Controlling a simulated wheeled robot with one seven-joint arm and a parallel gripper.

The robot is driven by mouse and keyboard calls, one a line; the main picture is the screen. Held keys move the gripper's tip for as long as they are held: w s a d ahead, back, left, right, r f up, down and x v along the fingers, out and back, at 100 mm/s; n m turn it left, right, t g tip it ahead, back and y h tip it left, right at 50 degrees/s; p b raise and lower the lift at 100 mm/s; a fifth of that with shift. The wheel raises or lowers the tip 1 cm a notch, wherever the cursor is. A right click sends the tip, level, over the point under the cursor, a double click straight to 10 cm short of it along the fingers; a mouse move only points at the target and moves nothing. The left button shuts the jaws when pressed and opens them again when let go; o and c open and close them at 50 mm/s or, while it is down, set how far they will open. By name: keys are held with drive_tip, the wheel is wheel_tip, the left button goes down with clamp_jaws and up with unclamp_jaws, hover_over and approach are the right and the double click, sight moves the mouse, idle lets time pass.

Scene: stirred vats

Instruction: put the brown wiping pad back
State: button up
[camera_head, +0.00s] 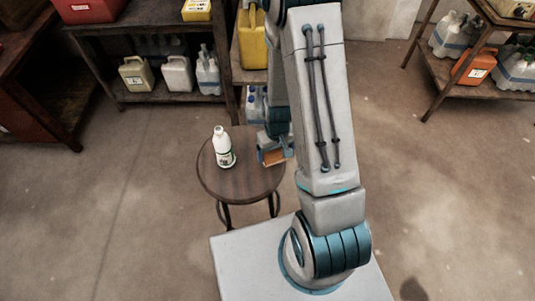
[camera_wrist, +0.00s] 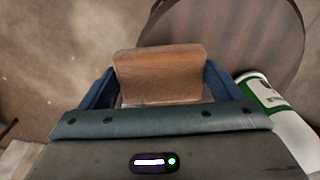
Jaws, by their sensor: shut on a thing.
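The brown wiping pad (camera_wrist: 160,73) sits between the two blue fingers of my gripper (camera_wrist: 160,88) in the wrist view. The gripper is shut on it, with a finger at each side edge. In the head view, the pad (camera_head: 274,156) shows as a small brown patch at my gripper (camera_head: 273,157). There the gripper is over the right part of a round wooden stool (camera_head: 230,182). Whether the pad touches the stool top cannot be told. My arm hides part of the area behind the gripper.
A white bottle with a green label (camera_head: 223,148) stands upright on the stool, left of my gripper; it also shows at the right of the wrist view (camera_wrist: 285,120). Shelves with jugs (camera_head: 177,74) stand behind. A second shelf (camera_head: 440,75) is at the right. Open floor lies left and right.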

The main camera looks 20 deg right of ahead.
sight(267, 156)
drive_tip(key=w+a+f, duration=0.2)
drive_tip(key=w, duration=0.1)
drive_tip(key=shift+a+f, duration=0.15)
drive_tip(key=shift+f+p, duration=0.5)
drive_tip(key=shift+f, duration=1.45)
drive_tip(key=shift+f, duration=0.1)
drive_tip(key=shift+f, duration=0.15)
drive_tip(key=o, duration=0.8)
